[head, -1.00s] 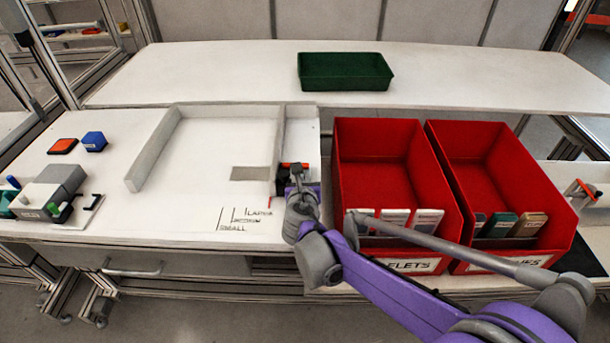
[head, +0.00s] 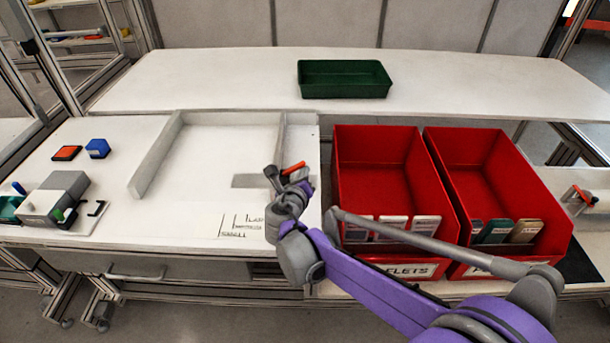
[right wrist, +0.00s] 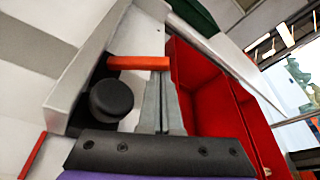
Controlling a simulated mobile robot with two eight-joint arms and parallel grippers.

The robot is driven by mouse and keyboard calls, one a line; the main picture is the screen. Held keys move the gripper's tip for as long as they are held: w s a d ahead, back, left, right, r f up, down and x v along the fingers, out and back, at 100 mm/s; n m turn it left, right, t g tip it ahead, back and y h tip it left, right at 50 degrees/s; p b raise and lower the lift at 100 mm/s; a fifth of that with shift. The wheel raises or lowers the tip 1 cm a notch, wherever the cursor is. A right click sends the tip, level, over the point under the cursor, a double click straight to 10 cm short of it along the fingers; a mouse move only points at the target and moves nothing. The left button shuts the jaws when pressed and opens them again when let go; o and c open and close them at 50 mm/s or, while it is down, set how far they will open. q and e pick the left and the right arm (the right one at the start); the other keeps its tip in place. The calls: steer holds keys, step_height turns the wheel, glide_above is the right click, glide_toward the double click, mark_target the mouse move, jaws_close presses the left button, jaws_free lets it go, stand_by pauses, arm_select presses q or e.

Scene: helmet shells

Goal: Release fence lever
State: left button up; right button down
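The fence lever (head: 293,168) is an orange bar on the right side of the white fence (head: 281,140). In the right wrist view the lever (right wrist: 138,63) lies across the picture, above a round black knob (right wrist: 111,98). My left gripper is not in view.
Two red bins (head: 375,150) (head: 478,150) with small packs in front stand right of the fence. A green tray (head: 345,79) is on the back shelf. A grey device (head: 55,195), a blue block (head: 97,148) and an orange pad (head: 67,153) are at left.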

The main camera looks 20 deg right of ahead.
steer(key=shift+w+a+r+p, duration=0.1)
steer(key=shift+a+r+p, duration=0.35)
steer(key=shift+r, duration=0.25)
steer(key=shift+a+r, duration=0.1)
steer(key=shift+a, duration=0.05)
stand_by(0.4)
steer(key=p+v, duration=0.1)
steer(key=v, duration=0.9)
steer(key=shift+s+a+p, duration=0.15)
steer(key=shift+s+p, duration=0.15)
steer(key=shift+r, duration=0.1)
